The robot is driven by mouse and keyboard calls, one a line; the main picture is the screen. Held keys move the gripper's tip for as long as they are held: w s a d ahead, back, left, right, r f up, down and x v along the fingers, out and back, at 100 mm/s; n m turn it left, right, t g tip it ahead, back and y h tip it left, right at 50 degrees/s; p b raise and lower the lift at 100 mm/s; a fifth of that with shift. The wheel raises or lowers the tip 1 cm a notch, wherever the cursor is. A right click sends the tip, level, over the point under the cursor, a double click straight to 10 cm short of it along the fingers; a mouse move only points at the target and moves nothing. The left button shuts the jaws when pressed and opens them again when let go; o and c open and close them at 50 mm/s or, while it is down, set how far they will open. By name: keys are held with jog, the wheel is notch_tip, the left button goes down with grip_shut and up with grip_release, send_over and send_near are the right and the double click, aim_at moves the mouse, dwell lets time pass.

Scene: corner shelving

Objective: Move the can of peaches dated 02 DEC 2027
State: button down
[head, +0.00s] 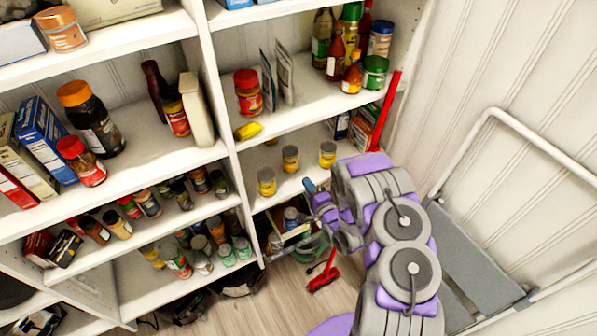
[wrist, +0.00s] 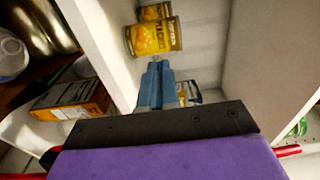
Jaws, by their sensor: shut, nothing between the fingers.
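Three small yellow-labelled cans stand apart on a white shelf in the head view: a front-left can (head: 267,182), a middle can (head: 290,159) and a right can (head: 327,155). In the wrist view a yellow can with a fruit picture (wrist: 153,38) lies just beyond the fingertips, with another yellow can (wrist: 156,11) behind it. I cannot read a date on any can. My gripper (head: 309,186) is at the shelf's front edge, right of the front-left can. Its blue fingers (wrist: 155,68) are shut and empty. Part of a further can (wrist: 189,93) shows beside the fingers.
The shelf's white upright (head: 226,130) stands left of the cans. A yellow packet (head: 248,131) lies at the shelf's left end, and boxes (head: 362,127) stand at its right end. A red-handled tool (head: 385,112) leans there. Below is a cluttered crate (head: 292,232).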

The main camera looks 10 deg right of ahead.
aim_at(294, 163)
jog(key=b+x, duration=0.1)
jog(key=x, duration=0.7)
jog(key=shift+w+d, duration=0.1)
jog(key=shift+p+x, duration=1.45)
jog(key=shift+x, duration=2.2)
